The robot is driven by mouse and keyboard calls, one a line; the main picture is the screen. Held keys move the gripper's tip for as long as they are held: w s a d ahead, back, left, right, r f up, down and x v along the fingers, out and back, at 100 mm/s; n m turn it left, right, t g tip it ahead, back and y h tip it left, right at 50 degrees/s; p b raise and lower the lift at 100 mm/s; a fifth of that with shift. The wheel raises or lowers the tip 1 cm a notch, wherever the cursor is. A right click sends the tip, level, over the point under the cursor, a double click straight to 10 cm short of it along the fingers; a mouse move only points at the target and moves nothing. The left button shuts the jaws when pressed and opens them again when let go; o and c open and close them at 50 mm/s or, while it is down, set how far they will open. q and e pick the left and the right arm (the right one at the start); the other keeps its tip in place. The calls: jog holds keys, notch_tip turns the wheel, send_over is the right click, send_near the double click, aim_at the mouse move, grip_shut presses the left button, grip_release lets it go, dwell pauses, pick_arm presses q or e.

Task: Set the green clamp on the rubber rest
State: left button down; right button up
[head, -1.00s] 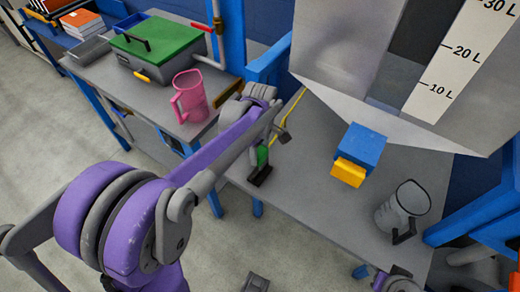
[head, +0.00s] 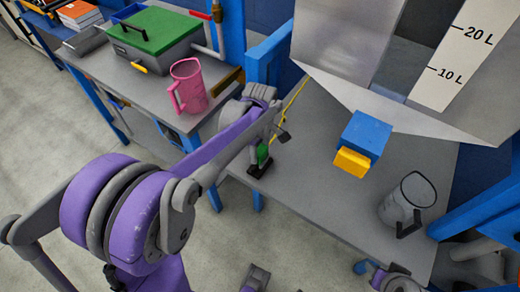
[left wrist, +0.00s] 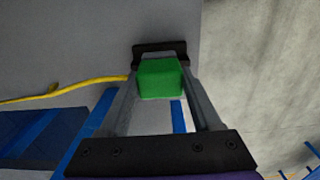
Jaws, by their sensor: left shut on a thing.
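The green clamp (head: 262,152) shows as a small green block near the left corner of the grey table. My left gripper (head: 270,143) is shut on it, with a finger on each side in the left wrist view (left wrist: 160,78). The black rubber rest (head: 257,169) sits at the table's edge, right by the clamp's lower end. In the left wrist view the rest (left wrist: 160,48) shows just beyond the green block. I cannot tell whether the two touch. A grey part at the bottom of the head view may be my right gripper; its jaws are not clear.
On the table, a blue box with a yellow front (head: 366,137) and a grey jug (head: 408,203) stand to the right. A big hopper (head: 345,40) hangs over the back. A yellow cable (left wrist: 62,88) runs near the clamp. A pink jug (head: 188,88) stands on the other bench.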

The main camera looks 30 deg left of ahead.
aim_at(260, 150)
pick_arm(q)
jog(key=shift+f+b, duration=0.45)
jog(key=shift+f, duration=0.15)
grip_release()
dwell(0.3)
notch_tip(260, 150, up, 11)
jog(key=shift+f+p, duration=0.1)
jog(key=shift+p, duration=0.7)
jog(key=s+d+m+t+p, duration=0.2)
jog(key=s+d+m+p, duration=0.1)
jog(key=s+m, duration=0.4)
jog(key=s+d+r+m+t+p, duration=0.1)
jog(key=s+d+m+t+p, duration=0.2)
jog(key=s+m, duration=0.5)
jog(key=shift+s+d+m+p, duration=0.35)
jog(key=shift+m+p, duration=0.4)
jog(key=shift+m, duration=0.35)
